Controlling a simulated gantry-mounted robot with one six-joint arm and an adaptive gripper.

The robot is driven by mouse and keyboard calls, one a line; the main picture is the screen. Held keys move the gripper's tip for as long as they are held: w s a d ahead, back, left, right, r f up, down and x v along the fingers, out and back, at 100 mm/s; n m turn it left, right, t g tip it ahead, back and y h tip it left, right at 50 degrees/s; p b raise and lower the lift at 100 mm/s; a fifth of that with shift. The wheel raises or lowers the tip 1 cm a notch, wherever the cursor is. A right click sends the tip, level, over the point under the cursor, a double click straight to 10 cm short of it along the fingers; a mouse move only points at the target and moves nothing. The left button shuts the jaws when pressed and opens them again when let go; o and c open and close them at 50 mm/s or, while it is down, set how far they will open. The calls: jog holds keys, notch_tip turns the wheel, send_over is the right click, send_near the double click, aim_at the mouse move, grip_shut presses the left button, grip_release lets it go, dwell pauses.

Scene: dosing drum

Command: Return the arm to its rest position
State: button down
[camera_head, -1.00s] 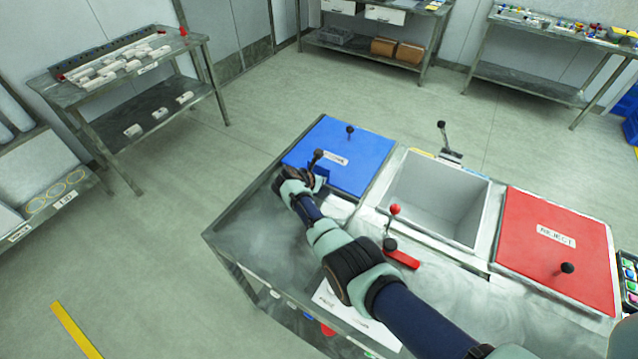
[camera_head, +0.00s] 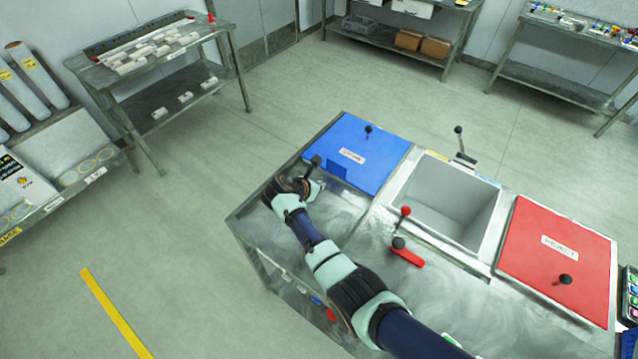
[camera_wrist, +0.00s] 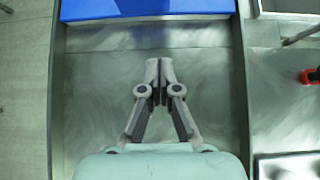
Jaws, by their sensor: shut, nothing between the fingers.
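My gripper (camera_wrist: 159,78) is shut and empty in the wrist view, its fingertips together over the bare metal bench top. In the head view my arm reaches from the lower right to the bench's left part. Its wrist is in front of the blue lid, and the fingers are hard to make out there. The blue lid (camera_head: 371,145) lies at the back left of the metal bench (camera_head: 350,215). Its front edge (camera_wrist: 150,8) shows at the top of the wrist view.
An open grey bin (camera_head: 425,200) sits between the blue lid and the red REJECT lid (camera_head: 560,235). A red-knobbed lever (camera_head: 406,211) and a red handle (camera_head: 408,257) stand in front of the bin. A lever (camera_head: 459,140) rises behind it. Shelves line the walls; the floor between is clear.

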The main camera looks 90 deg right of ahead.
dwell(0.4)
jog(key=w+a+r+m+t, duration=0.2)
jog(key=w+a+t, duration=0.1)
jog(key=w+a, duration=0.4)
jog(key=w+a+r+m+t, duration=0.2)
jog(key=w+a, duration=0.2)
jog(key=w, duration=0.5)
jog(key=w+a+r+m+t+y, duration=0.1)
jog(key=w+a+r+m+t, duration=0.25)
jog(key=a, duration=0.55)
jog(key=w+a+r+t, duration=0.35)
jog(key=w+a, duration=0.35)
jog(key=a, duration=0.3)
jog(key=s+a+r+m+t+y+p, duration=0.1)
jog(key=s+a+r+t+y, duration=0.1)
jog(key=a+r, duration=0.5)
jog(key=s+a+r+m+t+y, duration=0.1)
jog(key=a+r+t+y, duration=0.15)
jog(key=a, duration=0.85)
jog(key=s+a+r+m+t+y+p, duration=0.1)
jog(key=s+a+r+m+t+y, duration=0.15)
jog(key=a+r, duration=0.55)
notch_tip(320, 180, up, 12)
jog(key=w+n+p, duration=0.1)
jog(key=p, duration=1.3)
jog(key=shift+w+a+f+g, duration=0.2)
jog(key=shift+a+g, duration=0.1)
jog(key=shift+g, duration=0.1)
